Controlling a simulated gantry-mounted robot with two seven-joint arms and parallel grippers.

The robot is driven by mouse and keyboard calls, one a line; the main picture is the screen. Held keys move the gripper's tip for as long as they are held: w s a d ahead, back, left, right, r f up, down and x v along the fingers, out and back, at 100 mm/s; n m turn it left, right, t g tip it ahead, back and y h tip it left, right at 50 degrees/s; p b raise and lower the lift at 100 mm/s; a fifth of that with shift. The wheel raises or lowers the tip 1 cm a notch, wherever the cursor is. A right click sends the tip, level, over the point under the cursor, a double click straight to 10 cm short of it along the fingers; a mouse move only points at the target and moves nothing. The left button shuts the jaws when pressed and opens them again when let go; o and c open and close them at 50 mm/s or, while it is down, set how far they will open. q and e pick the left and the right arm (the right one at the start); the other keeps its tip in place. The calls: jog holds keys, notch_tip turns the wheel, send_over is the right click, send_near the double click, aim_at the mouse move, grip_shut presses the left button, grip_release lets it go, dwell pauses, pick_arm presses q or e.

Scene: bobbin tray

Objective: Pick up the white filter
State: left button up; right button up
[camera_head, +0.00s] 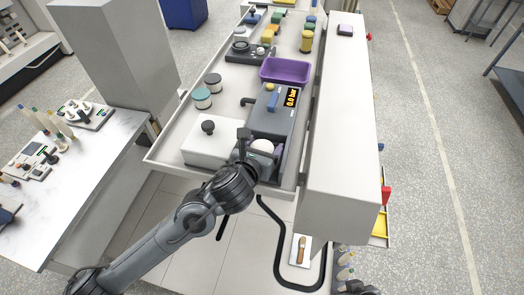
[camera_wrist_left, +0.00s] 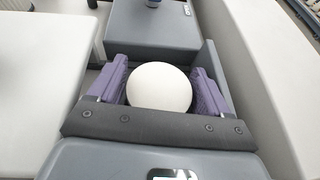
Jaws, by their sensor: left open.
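The white filter (camera_wrist_left: 160,88) shows as a round white disc or dome in the wrist view, within a grey walled recess of the grey device. In the head view, only its pale top (camera_head: 262,145) shows beside my gripper. My left gripper (camera_head: 257,149) is over the near end of the device. Its two purple-padded fingers are open, one on each side of the filter in the wrist view. I cannot tell whether the pads touch it. The filter's lower part is hidden. My right gripper is not in view.
The grey device (camera_head: 275,118) has a display reading 0.0 bar. A white box with a black knob (camera_head: 208,127) stands to its left, and a purple bin (camera_head: 286,71) stands behind it. A tall white block (camera_head: 345,150) stands close on the right. Two teal- and grey-topped jars (camera_head: 202,98) are at left.

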pick_arm(q)
jog(key=shift+w+d+f, duration=0.1)
jog(key=shift+w+f, duration=0.05)
jog(key=shift+w, duration=0.1)
jog(key=c, duration=0.8)
